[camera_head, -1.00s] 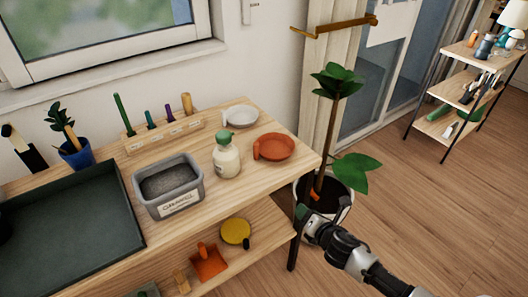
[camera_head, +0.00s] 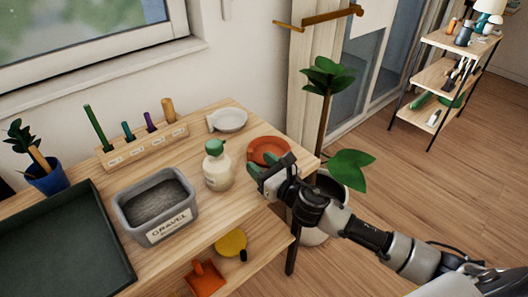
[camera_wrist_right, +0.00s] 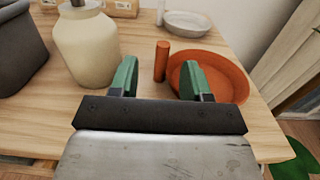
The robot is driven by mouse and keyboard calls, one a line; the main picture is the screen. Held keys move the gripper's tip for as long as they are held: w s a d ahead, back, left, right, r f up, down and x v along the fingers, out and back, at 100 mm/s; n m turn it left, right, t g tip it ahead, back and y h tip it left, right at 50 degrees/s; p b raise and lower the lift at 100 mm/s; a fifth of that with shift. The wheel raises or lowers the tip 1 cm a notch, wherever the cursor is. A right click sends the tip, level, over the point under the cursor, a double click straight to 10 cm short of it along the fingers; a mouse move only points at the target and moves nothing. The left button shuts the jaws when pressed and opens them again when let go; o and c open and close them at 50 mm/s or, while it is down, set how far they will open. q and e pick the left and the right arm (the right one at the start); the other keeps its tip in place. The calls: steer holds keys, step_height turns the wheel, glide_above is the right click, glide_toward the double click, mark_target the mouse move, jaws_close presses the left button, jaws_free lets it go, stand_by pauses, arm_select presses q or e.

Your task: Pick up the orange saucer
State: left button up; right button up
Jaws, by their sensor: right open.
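The orange saucer (camera_head: 268,149) lies on the tabletop near its right end. In the right wrist view the saucer (camera_wrist_right: 226,72) shows at the right, with an upright orange peg or handle (camera_wrist_right: 162,61) at its left side. My right gripper (camera_head: 264,171) is open and reaches over the table's front edge, at the near side of the saucer. In the wrist view its green-padded fingers (camera_wrist_right: 158,82) are apart. The right finger overlaps the near left part of the saucer; the peg shows beyond the gap. I cannot tell whether they touch. My left gripper is not in view.
A cream bottle with a green cap (camera_head: 217,168) stands close left of the gripper. A white dish (camera_head: 227,121) sits behind the saucer. A grey gravel bin (camera_head: 157,207), a dark tray (camera_head: 62,246) and a peg rack (camera_head: 142,144) are farther left. A potted plant (camera_head: 325,115) stands right.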

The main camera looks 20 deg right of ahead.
mark_target(252, 154)
steer(key=shift+x, duration=0.9)
steer(key=shift+w+a, duration=0.15)
steer(key=shift+w, duration=0.2)
steer(key=x, duration=0.3)
steer(key=shift+w+r, duration=0.15)
steer(key=shift+w, duration=0.2)
steer(key=shift+w+a, duration=0.15)
steer(key=shift+w, duration=0.35)
steer(key=c, duration=0.9)
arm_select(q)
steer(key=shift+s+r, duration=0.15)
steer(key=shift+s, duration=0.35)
arm_select(e)
jaws_close()
